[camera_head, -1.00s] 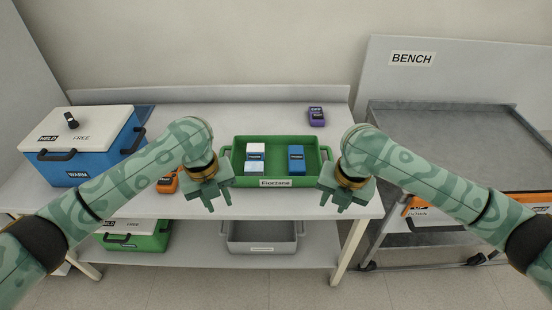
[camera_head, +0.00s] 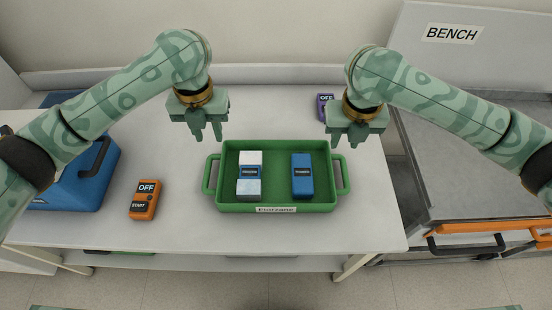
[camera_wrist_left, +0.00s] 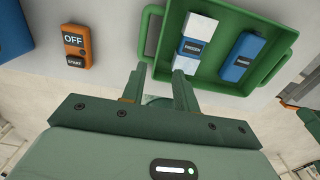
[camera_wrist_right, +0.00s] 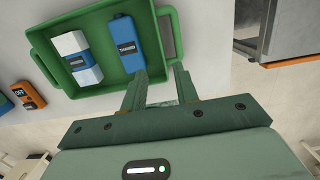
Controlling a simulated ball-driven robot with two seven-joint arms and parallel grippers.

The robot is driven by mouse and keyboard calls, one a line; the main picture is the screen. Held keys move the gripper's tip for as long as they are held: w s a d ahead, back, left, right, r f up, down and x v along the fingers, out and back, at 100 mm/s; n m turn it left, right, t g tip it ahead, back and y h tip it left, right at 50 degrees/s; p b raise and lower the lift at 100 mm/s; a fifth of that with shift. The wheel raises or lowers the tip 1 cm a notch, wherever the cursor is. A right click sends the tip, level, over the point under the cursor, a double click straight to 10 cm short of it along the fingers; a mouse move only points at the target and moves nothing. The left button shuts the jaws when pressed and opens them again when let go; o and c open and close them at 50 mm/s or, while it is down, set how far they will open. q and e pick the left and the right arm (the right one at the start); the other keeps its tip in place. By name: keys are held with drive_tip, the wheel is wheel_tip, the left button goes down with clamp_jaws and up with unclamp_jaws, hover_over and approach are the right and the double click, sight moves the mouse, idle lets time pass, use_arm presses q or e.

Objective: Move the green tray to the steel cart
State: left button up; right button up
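The green tray (camera_head: 277,207) lies on the white table and has a handle at each end. It holds a white-and-blue pack (camera_head: 249,177) and a blue pack (camera_head: 302,177). My left gripper (camera_head: 208,136) is open and empty, up and left of the tray in the head view. My right gripper (camera_head: 344,142) is open and empty near the tray's right handle in that view, apart from it as far as I can tell. The wrist views also show the tray (camera_wrist_left: 218,85), (camera_wrist_right: 98,89) beyond the fingers. The steel cart (camera_head: 450,170) stands to the right, partly hidden by my right arm.
An orange OFF/START box (camera_head: 145,200) sits left of the tray, with a blue box (camera_head: 85,185) beyond it. A purple OFF box (camera_head: 324,104) is at the back. A BENCH sign (camera_head: 451,33) hangs above the cart.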

sight(220, 169)
use_arm(q)
drive_tip(key=shift+s+r, duration=0.1)
drive_tip(key=shift+r, duration=0.05)
use_arm(e)
drive_tip(key=shift+s+r, duration=0.1)
drive_tip(key=shift+s, duration=0.05)
